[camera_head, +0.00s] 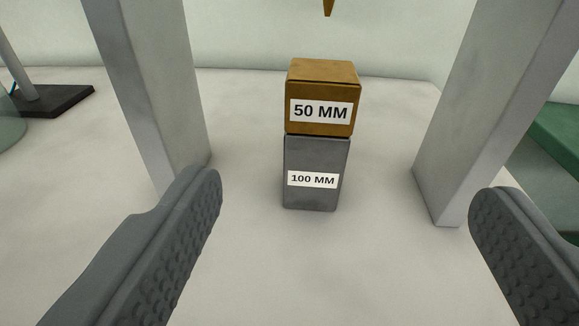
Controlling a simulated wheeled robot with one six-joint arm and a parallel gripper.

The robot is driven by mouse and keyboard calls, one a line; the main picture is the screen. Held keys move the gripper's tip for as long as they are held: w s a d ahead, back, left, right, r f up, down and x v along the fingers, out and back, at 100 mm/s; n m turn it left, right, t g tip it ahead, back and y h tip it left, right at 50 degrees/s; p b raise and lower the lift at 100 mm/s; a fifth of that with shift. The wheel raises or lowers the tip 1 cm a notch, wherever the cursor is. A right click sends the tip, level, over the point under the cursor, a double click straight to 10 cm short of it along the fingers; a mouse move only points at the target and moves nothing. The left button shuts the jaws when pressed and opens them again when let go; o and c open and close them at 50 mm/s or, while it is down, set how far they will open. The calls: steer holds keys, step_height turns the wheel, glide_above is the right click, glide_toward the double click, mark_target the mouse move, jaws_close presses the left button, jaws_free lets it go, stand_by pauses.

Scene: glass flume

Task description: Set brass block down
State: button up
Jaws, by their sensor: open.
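The brass block (323,82), labelled 50 MM, rests on top of a grey block (316,198) labelled 100 MM. The two form an upright stack on the pale floor, and the brass block sits nearly square on the grey one. My gripper (345,195) is open, with one dark textured finger at the left and one at the right. Nothing is between the fingers. The stack stands ahead of the fingertips, apart from both.
A grey post (150,85) stands left of the stack and another grey post (483,110) stands right. A pointed brass tip (328,7) hangs above and behind the stack. A dark stand base (55,102) lies far left, and a green object (556,134) is far right.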

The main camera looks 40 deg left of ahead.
steer(key=f, duration=0.2)
glide_toward(319, 113)
steer(key=shift+g+y, duration=0.3)
steer(key=shift+g, duration=0.1)
steer(key=x, duration=0.4)
steer(key=d+x, duration=0.1)
steer(key=x, duration=0.1)
steer(key=shift+w+a+r, duration=0.15)
steer(key=shift+w+r, duration=0.1)
steer(key=shift+w, duration=0.25)
steer(key=x, duration=0.4)
steer(key=shift+s+a+f, duration=0.1)
steer(key=shift+a+f, duration=0.05)
steer(key=shift+a, duration=0.15)
steer(key=shift+w+a, duration=0.25)
steer(key=shift+w, duration=0.2)
